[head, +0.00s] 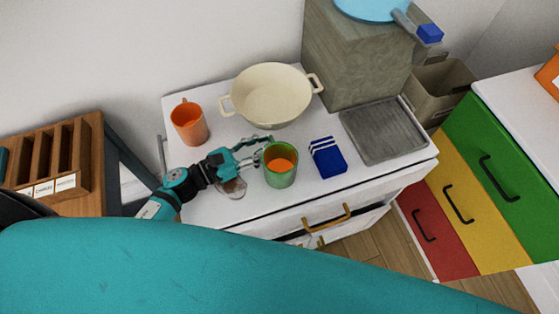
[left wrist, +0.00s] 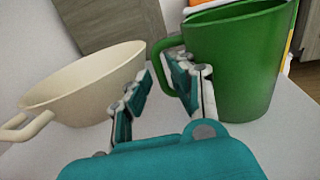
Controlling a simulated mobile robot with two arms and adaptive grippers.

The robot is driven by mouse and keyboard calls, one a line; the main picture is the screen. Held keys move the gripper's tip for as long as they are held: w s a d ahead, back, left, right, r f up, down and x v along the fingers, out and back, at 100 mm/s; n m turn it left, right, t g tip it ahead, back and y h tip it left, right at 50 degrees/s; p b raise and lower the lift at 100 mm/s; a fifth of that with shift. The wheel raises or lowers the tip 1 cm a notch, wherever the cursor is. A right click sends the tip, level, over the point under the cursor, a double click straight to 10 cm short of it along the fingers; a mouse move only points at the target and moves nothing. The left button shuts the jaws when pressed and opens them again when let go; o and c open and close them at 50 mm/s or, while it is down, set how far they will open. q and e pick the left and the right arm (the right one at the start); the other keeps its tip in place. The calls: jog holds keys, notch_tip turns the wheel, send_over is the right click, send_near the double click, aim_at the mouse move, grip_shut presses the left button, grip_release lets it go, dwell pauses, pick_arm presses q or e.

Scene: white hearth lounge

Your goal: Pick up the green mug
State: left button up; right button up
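The green mug (head: 280,179) stands upright on the white cabinet top, with something orange showing inside it. In the left wrist view the mug (left wrist: 245,70) is large at the right, its handle (left wrist: 158,55) pointing left. My left gripper (head: 262,147) is at the mug's left side. In the left wrist view its fingers (left wrist: 157,82) are spread, with the right finger close to the handle and overlapping it. I cannot tell whether they touch. The gripper holds nothing. My right gripper is not in view.
A cream two-handled pot (head: 271,97) stands behind the gripper. An orange mug (head: 189,124) is at the back left. A blue box (head: 327,157) stands right of the green mug, then a grey tray (head: 383,130). A clear round item (head: 233,188) lies under the left gripper.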

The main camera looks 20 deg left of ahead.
pick_arm(q)
jog(key=shift+w+d, duration=0.25)
grip_shut()
jog(key=shift+r, duration=0.2)
dwell(0.3)
